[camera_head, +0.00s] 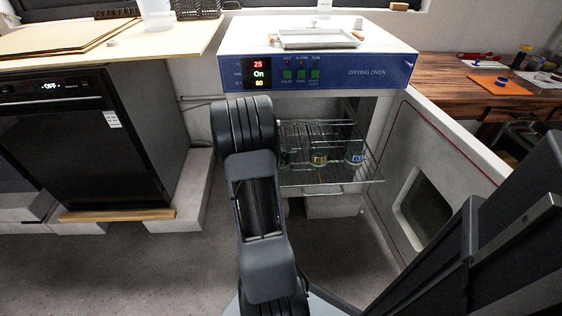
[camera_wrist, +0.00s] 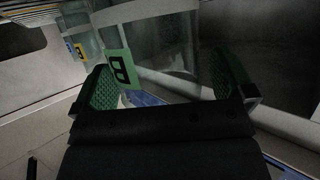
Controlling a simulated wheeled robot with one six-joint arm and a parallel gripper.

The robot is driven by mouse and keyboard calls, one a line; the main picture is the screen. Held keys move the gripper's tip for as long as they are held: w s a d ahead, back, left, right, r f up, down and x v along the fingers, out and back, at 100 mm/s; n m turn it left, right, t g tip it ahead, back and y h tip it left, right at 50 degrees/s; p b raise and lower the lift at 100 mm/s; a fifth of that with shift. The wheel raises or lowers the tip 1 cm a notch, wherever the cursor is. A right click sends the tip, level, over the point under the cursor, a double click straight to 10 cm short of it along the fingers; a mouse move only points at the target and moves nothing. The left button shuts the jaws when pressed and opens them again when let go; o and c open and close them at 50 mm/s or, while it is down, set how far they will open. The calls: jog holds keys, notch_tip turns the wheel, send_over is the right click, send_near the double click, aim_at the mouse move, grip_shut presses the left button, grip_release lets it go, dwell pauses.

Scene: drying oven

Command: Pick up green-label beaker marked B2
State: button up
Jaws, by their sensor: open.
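The green-label beaker (camera_wrist: 163,48) is clear glass and stands upright in the wrist view. Its green label (camera_wrist: 120,69) shows a black "B"; no digit is legible. My gripper (camera_wrist: 166,80) is open, with green textured fingers on either side of the beaker's lower part. I cannot tell whether either finger touches the glass. In the head view a greenish beaker (camera_head: 288,158) shows at the left of the rack, partly hidden by my arm. My gripper is hidden there.
The beakers stand on a pulled-out wire rack (camera_head: 340,179) under the drying oven panel (camera_head: 330,75). Right of the greenish one are a yellow-label beaker (camera_head: 319,157) and a blue-label beaker (camera_head: 354,155). The open oven door (camera_head: 440,165) stands at the right.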

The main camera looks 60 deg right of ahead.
jog(key=shift+c, duration=0.3)
jog(key=c, duration=0.9)
jog(key=shift+c, duration=0.3)
jog(key=shift+r, duration=0.15)
